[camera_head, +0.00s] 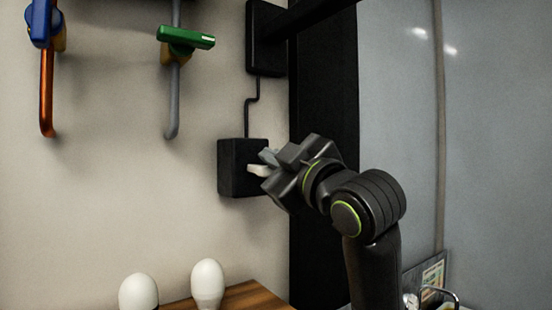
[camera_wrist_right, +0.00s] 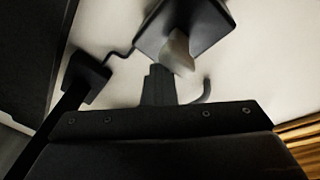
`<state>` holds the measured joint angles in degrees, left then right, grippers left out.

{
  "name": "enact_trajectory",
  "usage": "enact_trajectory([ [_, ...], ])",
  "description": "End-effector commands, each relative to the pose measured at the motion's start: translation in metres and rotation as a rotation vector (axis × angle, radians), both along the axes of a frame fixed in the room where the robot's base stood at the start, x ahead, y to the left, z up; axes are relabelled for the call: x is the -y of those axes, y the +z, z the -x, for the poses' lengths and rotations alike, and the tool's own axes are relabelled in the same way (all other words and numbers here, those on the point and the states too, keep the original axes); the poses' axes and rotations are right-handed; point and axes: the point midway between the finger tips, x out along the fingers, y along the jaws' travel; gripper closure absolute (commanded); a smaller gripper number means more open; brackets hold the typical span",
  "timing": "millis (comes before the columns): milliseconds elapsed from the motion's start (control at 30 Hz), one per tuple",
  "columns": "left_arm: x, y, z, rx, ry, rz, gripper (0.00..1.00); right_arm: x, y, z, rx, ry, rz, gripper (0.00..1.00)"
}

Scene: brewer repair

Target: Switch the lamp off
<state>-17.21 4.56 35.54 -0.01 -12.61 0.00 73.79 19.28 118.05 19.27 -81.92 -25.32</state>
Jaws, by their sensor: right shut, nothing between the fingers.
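A black switch box (camera_head: 230,168) is fixed to the wall, with a pale lever (camera_head: 258,170) on its right side. In the right wrist view the box (camera_wrist_right: 205,25) is at the top, with the pale lever (camera_wrist_right: 179,52) pointing down from it. My right gripper (camera_head: 268,160) is shut and empty, its tips right at the lever; it also shows in the right wrist view (camera_wrist_right: 158,72). I cannot tell whether the tips touch the lever. My left gripper is not in view. A black lamp mount (camera_head: 264,38) is on the wall above, joined to the box by a cable (camera_head: 248,105).
Two white bulbs (camera_head: 208,284) (camera_head: 139,292) stand at the bottom by a wooden surface (camera_head: 255,297). A green-handled valve pipe (camera_head: 186,38) and a blue-handled orange pipe (camera_head: 46,90) are on the wall at upper left. A grey panel (camera_head: 400,120) fills the right side.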

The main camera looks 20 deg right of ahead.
Motion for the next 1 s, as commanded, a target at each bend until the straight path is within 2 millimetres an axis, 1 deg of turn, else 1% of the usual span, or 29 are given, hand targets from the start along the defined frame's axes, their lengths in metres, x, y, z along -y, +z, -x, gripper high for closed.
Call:
enact_trajectory([
  [33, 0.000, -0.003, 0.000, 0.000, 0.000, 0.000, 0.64, 0.000, -0.006, -0.003, -0.012, -0.002, 0.000, 1.00],
  [433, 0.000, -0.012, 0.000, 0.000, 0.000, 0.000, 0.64, 0.000, -0.017, -0.004, -0.011, -0.002, -0.001, 1.00],
  [667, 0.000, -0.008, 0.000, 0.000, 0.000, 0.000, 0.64, 0.002, -0.012, 0.001, -0.007, -0.003, -0.001, 1.00],
  [1000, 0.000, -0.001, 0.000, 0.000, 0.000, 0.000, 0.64, 0.008, -0.003, 0.020, -0.002, -0.002, 0.000, 1.00],
])
